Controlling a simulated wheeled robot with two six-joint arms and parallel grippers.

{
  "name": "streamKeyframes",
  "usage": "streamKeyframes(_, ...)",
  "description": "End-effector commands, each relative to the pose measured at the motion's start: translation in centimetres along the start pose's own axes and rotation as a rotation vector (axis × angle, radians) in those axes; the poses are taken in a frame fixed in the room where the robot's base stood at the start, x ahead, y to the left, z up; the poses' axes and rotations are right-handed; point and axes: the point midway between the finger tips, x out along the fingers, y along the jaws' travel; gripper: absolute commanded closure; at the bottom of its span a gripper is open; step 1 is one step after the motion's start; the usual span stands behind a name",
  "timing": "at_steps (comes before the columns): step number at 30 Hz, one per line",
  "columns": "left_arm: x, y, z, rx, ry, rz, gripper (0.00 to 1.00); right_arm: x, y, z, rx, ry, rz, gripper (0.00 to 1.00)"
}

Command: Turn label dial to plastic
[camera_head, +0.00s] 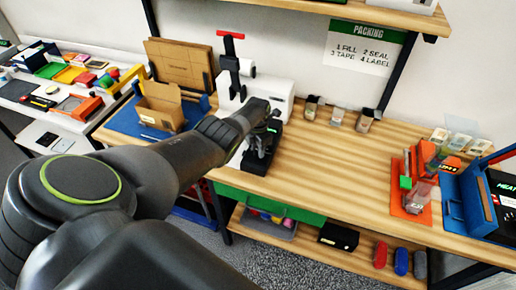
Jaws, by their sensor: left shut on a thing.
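My left gripper (262,152) is black and reaches to the front of a white machine (274,92) at the back middle of the wooden bench. It is shut at the machine's front, where the label dial is; the fingers and wrist hide the dial, so its setting cannot be read. A black upright with a red T-handle (231,36) stands at the machine's left side. My right gripper is not in view.
An open cardboard box (163,104) sits on a blue mat left of the machine. Several small jars stand to its right. An orange tray (410,182) and blue folder-like holder (470,205) are at the right. The bench's middle right is clear.

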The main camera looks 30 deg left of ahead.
Motion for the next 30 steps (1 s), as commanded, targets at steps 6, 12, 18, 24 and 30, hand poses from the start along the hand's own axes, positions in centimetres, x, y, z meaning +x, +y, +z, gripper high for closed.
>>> streamKeyframes(6,-0.15,0.15,0.07,-0.133,-0.002,0.003,0.92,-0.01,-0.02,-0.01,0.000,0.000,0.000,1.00)
streamKeyframes(12,-0.15,0.14,0.07,-0.206,-0.002,0.003,0.92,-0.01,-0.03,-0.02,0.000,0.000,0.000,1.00)
streamKeyframes(18,-0.15,0.14,0.07,-0.237,-0.002,0.003,0.92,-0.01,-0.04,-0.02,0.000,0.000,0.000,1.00)
streamKeyframes(24,-0.14,0.13,0.07,-0.242,-0.002,0.002,0.92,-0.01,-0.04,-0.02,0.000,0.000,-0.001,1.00)
streamKeyframes(30,-0.14,0.13,0.07,-0.242,-0.003,0.002,0.92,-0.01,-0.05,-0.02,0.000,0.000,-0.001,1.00)
